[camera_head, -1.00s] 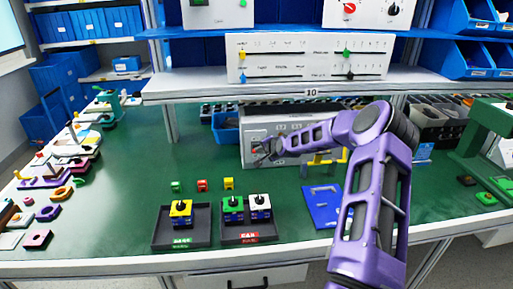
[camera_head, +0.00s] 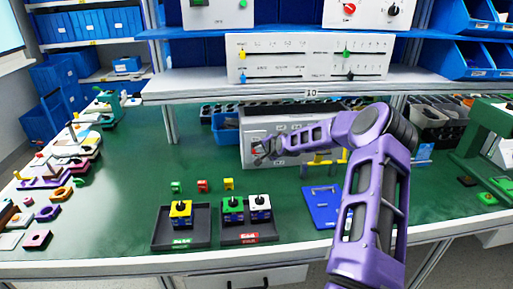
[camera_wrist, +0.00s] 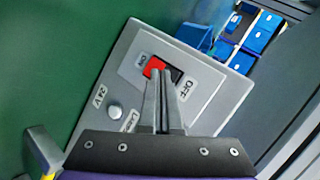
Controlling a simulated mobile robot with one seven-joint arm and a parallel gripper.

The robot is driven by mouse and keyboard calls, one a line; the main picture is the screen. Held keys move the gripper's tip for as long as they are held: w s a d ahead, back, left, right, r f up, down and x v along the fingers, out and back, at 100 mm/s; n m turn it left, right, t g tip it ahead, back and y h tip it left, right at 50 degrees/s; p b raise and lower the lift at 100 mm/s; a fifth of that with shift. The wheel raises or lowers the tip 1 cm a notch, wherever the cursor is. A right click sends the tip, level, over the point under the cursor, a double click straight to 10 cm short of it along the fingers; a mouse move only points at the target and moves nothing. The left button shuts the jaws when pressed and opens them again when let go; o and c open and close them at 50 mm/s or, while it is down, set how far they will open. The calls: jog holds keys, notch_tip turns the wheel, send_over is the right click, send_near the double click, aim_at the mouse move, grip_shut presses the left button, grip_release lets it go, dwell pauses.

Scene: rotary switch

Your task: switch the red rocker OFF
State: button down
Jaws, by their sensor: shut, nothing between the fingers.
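A light grey panel (camera_wrist: 205,108) fills the middle of the wrist view, tilted in the picture. It carries a red rocker (camera_wrist: 154,65) in a white plate, with ON printed at its upper left and OFF at its lower right. The rocker's red part is near ON, and a dark part lies toward OFF. My gripper (camera_wrist: 163,76) is shut and empty, its fingertips over the rocker and hiding part of it. I cannot tell whether they touch it. In the head view my gripper (camera_head: 264,156) is at the left front of the panel (camera_head: 256,125).
A white knob (camera_wrist: 115,111) sits lower left on the panel. In the head view a shelf (camera_head: 215,84) overhangs the panel. A yellow stand (camera_head: 325,165) and a blue board (camera_head: 320,205) lie right of it. Black trays (camera_head: 161,240) with switch blocks stand in front.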

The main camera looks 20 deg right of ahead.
jog(key=shift+s, duration=0.15)
jog(key=shift+s+a+f, duration=0.1)
jog(key=shift+s+a, duration=0.1)
jog(key=shift+s, duration=0.35)
jog(key=shift+s, duration=0.1)
jog(key=shift+s+a+f, duration=0.1)
jog(key=shift+s+a, duration=0.15)
jog(key=shift+s, duration=0.5)
jog(key=shift+s+a+f, duration=0.15)
jog(key=shift+s+a, duration=0.05)
jog(key=shift+s, duration=0.6)
jog(key=shift+s+a+f, duration=0.1)
jog(key=shift+s+a, duration=0.15)
jog(key=shift+s, duration=0.5)
